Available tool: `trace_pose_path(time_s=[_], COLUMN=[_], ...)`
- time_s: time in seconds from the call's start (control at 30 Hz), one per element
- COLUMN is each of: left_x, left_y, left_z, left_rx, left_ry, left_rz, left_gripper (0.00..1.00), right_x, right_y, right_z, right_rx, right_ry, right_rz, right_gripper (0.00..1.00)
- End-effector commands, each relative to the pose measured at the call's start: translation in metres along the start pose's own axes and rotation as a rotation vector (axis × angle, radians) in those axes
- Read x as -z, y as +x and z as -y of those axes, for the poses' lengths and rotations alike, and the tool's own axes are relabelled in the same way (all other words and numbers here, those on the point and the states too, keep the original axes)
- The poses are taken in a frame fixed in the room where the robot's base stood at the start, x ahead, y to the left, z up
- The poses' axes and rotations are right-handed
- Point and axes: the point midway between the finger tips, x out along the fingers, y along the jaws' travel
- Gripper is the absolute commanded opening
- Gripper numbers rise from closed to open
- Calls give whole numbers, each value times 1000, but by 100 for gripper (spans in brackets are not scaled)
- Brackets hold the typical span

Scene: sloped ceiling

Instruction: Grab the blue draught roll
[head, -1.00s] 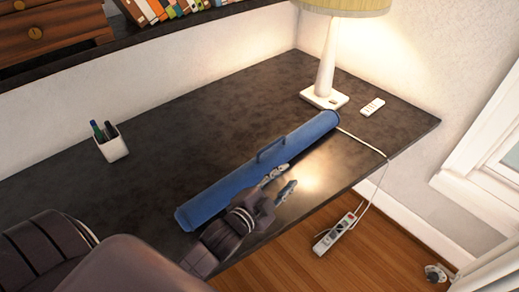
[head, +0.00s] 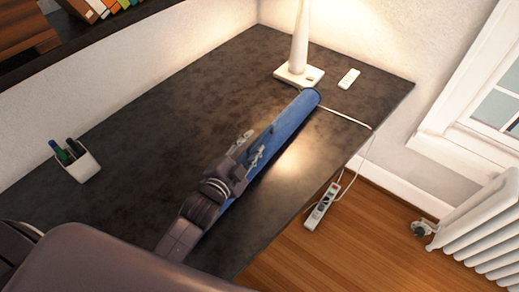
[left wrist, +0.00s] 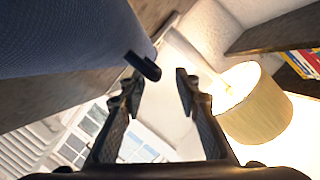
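The blue draught roll (head: 292,118) lies lengthwise on the dark desk, its far end near the lamp base. My left gripper (head: 250,148) is above the roll's middle and hides its handle and much of its near half in the head view. In the left wrist view, the roll (left wrist: 60,38) fills the upper left, and its dark handle (left wrist: 143,66) shows at the gap between the open fingertips of my left gripper (left wrist: 158,84). I cannot tell whether a finger touches the handle. My right gripper is not in view.
On the dark desk (head: 160,125) stand a white pen cup (head: 77,167) at left and a lamp (head: 299,50) at the back. A small white remote (head: 349,78) lies beside the lamp. A cable runs over the right edge to a power strip (head: 321,206). A radiator (head: 485,228) stands at right.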

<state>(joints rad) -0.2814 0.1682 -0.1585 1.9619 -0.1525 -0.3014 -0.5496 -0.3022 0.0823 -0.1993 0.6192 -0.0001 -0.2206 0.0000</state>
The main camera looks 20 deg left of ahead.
Motion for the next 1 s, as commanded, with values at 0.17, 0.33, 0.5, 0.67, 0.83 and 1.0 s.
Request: trace_pose_path(time_s=[0.17, 0.33, 0.5, 0.67, 0.83, 1.0], left_x=[5, 6, 5, 5, 5, 5], left_y=[19, 40, 50, 51, 51, 50], left_z=[-1, -3, -4, -5, -5, -5], left_rx=[-1, 0, -2, -2, -1, -2], left_ry=[-2, -1, -1, -1, 0, 0], left_rz=[0, 0, 0, 0, 0, 0], left_gripper=[30, 30, 30, 30, 19, 0], right_x=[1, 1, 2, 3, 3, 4], right_y=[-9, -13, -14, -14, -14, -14], right_z=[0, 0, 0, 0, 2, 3], right_rx=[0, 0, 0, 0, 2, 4], right_ry=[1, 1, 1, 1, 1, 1], right_rz=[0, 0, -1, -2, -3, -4], right_gripper=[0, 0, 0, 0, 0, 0])
